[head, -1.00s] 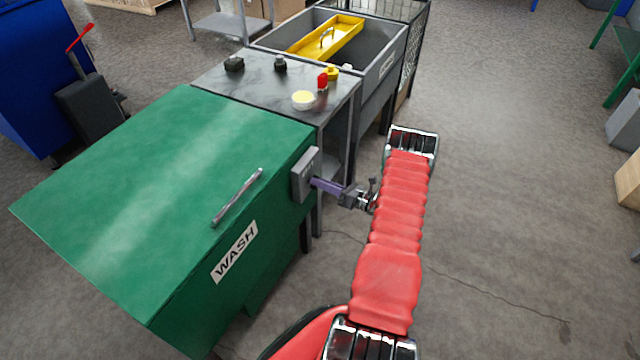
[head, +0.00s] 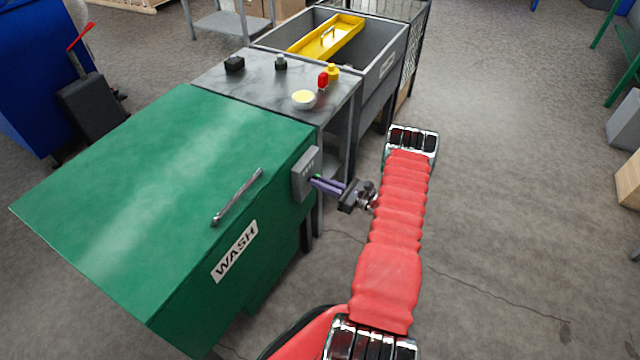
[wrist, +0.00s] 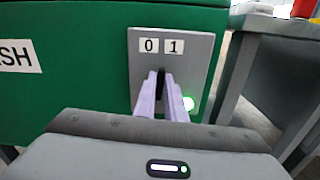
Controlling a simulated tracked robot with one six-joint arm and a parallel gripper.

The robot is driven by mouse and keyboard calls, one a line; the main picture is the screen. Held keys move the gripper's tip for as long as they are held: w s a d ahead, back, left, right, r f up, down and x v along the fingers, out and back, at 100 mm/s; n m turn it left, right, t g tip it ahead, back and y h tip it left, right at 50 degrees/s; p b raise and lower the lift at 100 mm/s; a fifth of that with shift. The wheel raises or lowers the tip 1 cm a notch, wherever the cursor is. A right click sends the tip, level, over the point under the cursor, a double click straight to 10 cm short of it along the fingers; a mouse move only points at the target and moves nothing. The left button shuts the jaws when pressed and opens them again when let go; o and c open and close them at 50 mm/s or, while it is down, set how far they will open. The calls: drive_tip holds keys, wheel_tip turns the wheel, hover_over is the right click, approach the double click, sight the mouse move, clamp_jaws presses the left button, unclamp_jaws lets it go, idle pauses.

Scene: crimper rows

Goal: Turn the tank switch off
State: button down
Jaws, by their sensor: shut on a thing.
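The tank switch is a grey plate (head: 304,172) on the right side of the green tank (head: 180,165). In the wrist view the plate (wrist: 195,58) carries the labels 0 and 1 and a lit green lamp (wrist: 189,103) at its lower right. My gripper (head: 316,181) reaches the plate from the right. In the wrist view its two purple fingers (wrist: 162,76) are shut on a dark switch knob (wrist: 161,78) below the labels. The fingers hide most of the knob, so I cannot tell which label it points to.
A grey sink (head: 392,62) stands beyond.

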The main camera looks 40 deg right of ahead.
drive_tip(key=shift+s+a+n, duration=0.1)
drive_tip(key=shift+a+n, duration=0.05)
drive_tip(key=shift+n, duration=1.6)
drive_tip(key=shift+s+a+n, duration=0.1)
drive_tip(key=shift+n, duration=1.65)
drive_tip(key=shift+f, duration=0.1)
drive_tip(key=c, duration=1.8)
unclamp_jaws()
drive_tip(key=shift+d, duration=0.1)
drive_tip(key=v, duration=1.3)
drive_tip(key=shift+s, duration=0.4)
